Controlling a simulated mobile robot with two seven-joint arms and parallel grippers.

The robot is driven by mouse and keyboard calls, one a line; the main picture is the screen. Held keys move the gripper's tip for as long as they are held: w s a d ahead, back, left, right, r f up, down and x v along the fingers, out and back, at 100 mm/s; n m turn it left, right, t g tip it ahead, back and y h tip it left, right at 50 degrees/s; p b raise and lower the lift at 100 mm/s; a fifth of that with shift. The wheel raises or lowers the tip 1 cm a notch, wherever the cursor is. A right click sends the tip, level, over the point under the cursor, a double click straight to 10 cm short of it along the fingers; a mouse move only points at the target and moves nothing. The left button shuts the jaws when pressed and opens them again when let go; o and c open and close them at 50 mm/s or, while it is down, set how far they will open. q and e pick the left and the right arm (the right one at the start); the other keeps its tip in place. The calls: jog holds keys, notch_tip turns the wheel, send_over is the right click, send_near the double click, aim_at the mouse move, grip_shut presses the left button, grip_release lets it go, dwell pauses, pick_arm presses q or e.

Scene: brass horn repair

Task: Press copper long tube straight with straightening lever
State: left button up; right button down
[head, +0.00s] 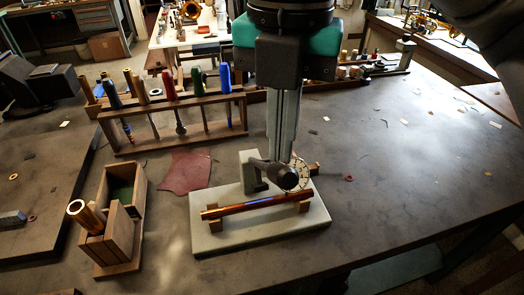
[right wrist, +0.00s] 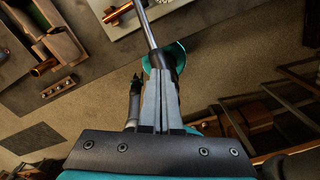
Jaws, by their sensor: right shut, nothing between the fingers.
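The copper long tube (head: 255,205) lies across two small wooden supports on the grey base plate (head: 235,240) of the straightening fixture. The straightening lever's dark round grip (head: 288,178) points toward me above the tube. In the right wrist view the lever shows as a metal rod (right wrist: 147,24) with a black grip, and the copper tube (right wrist: 118,10) is at the top edge. My right gripper (head: 281,158) is shut and empty, pointing down at the lever grip. Its fingertips (right wrist: 158,74) overlap the grip; I cannot tell whether they touch. My left gripper is not in view.
A wooden rack (head: 175,100) with several coloured-handled tools stands behind. A wooden box (head: 138,183) with a copper piece is left of the fixture. A dark red cloth (head: 186,172) lies between them. The bench (head: 400,180) to the right is mostly clear with small scraps.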

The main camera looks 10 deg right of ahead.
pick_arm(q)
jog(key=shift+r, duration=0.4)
pick_arm(e)
jog(key=shift+w+r, duration=0.2)
jog(key=shift+r, duration=0.35)
pick_arm(q)
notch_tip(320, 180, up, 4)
jog(key=p, duration=0.4)
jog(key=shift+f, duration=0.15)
pick_arm(e)
notch_tip(320, 180, up, 6)
jog(key=shift+f, duration=0.1)
dwell(0.6)
dwell(1.3)
